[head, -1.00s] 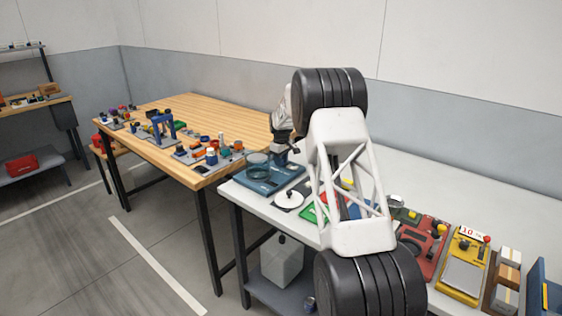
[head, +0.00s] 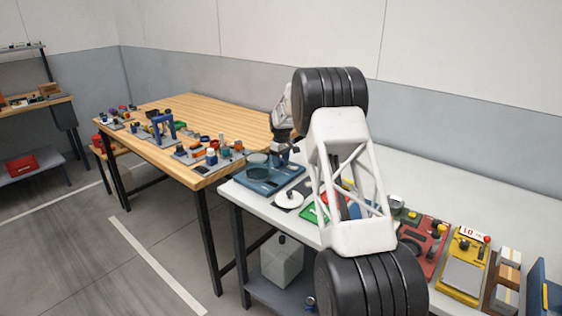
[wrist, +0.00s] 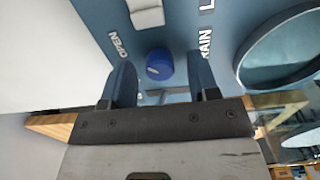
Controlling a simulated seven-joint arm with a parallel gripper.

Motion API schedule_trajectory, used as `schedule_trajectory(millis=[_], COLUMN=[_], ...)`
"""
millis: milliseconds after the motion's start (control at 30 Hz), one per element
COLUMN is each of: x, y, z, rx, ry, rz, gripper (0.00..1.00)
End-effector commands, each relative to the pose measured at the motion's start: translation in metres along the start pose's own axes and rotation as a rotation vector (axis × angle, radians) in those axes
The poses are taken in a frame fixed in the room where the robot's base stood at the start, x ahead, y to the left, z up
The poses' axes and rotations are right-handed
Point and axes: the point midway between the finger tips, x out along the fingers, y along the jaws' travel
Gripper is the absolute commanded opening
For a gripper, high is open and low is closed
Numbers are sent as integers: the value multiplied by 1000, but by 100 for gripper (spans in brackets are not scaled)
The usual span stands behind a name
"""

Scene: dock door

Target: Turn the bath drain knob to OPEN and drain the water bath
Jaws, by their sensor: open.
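The water bath station is a blue panel (head: 288,178) at the left end of the white bench, with a round bath (head: 257,160) on it. In the wrist view the blue drain knob (wrist: 159,65) sits between the two fingers of my gripper (wrist: 161,75), with a visible gap on each side. A white OPEN label (wrist: 118,45) is left of the knob and part of a DRAIN label (wrist: 206,42) is right of it. The bath rim (wrist: 245,60) is further right. In the head view my gripper (head: 281,157) is just above the panel; the knob cannot be made out there.
A white round plate (head: 289,199) and a green tray (head: 309,213) lie beside the panel. Red (head: 424,247) and yellow (head: 463,275) stations stand further right on the bench. A wooden table (head: 200,118) with several small items adjoins at left.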

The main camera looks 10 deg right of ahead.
Motion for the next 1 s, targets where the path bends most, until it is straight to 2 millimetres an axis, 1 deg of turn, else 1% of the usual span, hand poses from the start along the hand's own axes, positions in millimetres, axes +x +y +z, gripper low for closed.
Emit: schedule_trajectory(millis=[267, 400, 600, 767, 1000], x=[-29, -48, -66, -72, -72], y=[0, 0, 0, 0, 0], z=[0, 0, 0, 0, 0], rx=[0, 0, 0, 0, 0], ry=[1, 1, 0, 0, 0], rz=[1, 1, 0, 0, 0], gripper=[55, 55, 55, 55, 55])
